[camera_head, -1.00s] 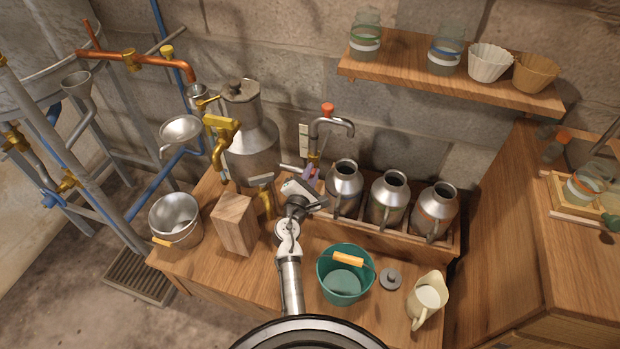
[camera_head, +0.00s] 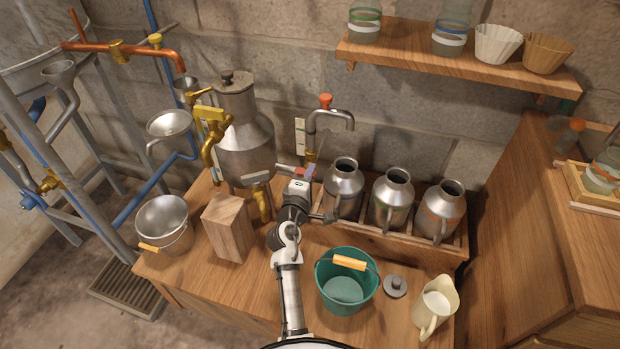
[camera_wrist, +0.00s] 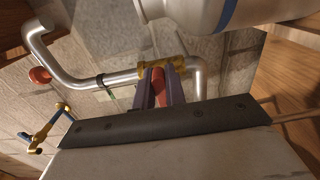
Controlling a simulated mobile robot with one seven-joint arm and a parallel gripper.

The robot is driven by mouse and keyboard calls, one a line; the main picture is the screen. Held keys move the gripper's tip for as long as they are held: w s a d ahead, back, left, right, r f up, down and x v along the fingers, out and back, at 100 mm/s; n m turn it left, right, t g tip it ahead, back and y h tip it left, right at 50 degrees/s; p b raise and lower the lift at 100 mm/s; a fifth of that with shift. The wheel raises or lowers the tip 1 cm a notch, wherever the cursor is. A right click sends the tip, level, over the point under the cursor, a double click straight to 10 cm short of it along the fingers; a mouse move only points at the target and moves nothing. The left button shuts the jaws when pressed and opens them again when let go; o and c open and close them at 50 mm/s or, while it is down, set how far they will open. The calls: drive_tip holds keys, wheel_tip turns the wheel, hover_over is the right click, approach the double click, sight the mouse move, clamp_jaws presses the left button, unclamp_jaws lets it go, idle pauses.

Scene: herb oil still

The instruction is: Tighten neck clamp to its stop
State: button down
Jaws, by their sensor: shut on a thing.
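A bent metal pipe (camera_head: 330,117) with a red knob (camera_head: 325,101) rises behind the bench, beside the first milk can. A brass collar (camera_head: 311,156) sits low on it and shows larger in the wrist view (camera_wrist: 160,73). My gripper (camera_head: 309,172) is at this collar. In the wrist view, its two purple fingers (camera_wrist: 159,88) are shut on a short red handle (camera_wrist: 158,86), right against the collar. The handle appears to be the neck clamp's; the fingers hide its sides. The clamp's stop cannot be made out.
Metal milk cans (camera_head: 391,200) stand close right of my gripper. The still pot (camera_head: 245,140) with brass taps and a wooden block (camera_head: 228,228) are at left. A green bucket (camera_head: 345,280) stands in front. Bare bench lies between block and bucket.

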drive_tip(key=shift+f+m, duration=0.1)
drive_tip(key=shift+m, duration=0.3)
drive_tip(key=c, duration=1.5)
unclamp_jaws()
drive_tip(key=shift+o, duration=0.2)
drive_tip(key=shift+s, duration=0.15)
